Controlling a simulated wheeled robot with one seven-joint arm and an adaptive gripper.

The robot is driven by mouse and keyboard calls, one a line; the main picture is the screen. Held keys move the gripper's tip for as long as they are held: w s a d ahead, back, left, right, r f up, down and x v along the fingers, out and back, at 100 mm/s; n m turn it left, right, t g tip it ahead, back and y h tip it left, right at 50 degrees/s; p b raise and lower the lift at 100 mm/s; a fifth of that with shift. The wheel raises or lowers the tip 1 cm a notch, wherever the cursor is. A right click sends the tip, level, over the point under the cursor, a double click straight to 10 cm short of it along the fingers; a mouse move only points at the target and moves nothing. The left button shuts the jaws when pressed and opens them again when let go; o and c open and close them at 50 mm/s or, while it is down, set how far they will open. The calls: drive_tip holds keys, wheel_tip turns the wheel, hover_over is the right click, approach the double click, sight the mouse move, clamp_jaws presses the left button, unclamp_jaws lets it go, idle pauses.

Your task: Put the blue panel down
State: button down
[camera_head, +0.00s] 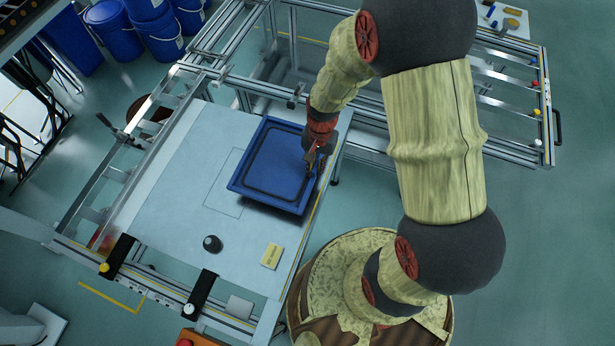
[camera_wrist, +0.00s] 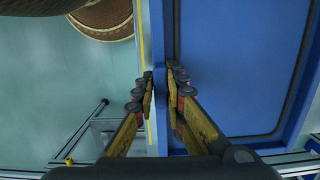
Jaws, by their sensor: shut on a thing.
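The blue panel (camera_head: 272,163), a shallow tray-like square with a raised rim and a dark inner outline, is over the right part of the pale table (camera_head: 180,165). It lies roughly flat, slightly turned. I cannot tell for sure whether it touches the table. My gripper (camera_head: 313,167) is at the panel's right edge. In the wrist view my gripper (camera_wrist: 160,75) has its two yellow fingers on either side of the rim of the blue panel (camera_wrist: 225,70), shut on it. A thin rectangle outline (camera_head: 222,185) on the table is partly covered by the panel.
A dark round knob (camera_head: 212,243) and a yellow label (camera_head: 271,256) sit on the table's near part. Black clamps (camera_head: 119,252) line its front rail. A metal frame (camera_head: 290,50) stands behind. Blue barrels (camera_head: 160,35) stand at the back left. The table's left part is bare.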

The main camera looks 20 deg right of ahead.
drive_tip(key=shift+w+a+f+b, duration=0.15)
drive_tip(key=shift+w+a+f, duration=0.1)
drive_tip(key=shift+a+f, duration=0.25)
drive_tip(key=shift+w+a+f+b, duration=0.2)
drive_tip(key=shift+a+f, duration=0.2)
drive_tip(key=shift+f, duration=0.2)
drive_tip(key=shift+a+f+b, duration=0.15)
drive_tip(key=shift+f+b, duration=0.35)
drive_tip(key=shift+f, duration=0.4)
drive_tip(key=shift+a+f+b, duration=0.1)
drive_tip(key=shift+f+b, duration=0.35)
drive_tip(key=shift+f, duration=0.55)
drive_tip(key=c, duration=1.8)
unclamp_jaws()
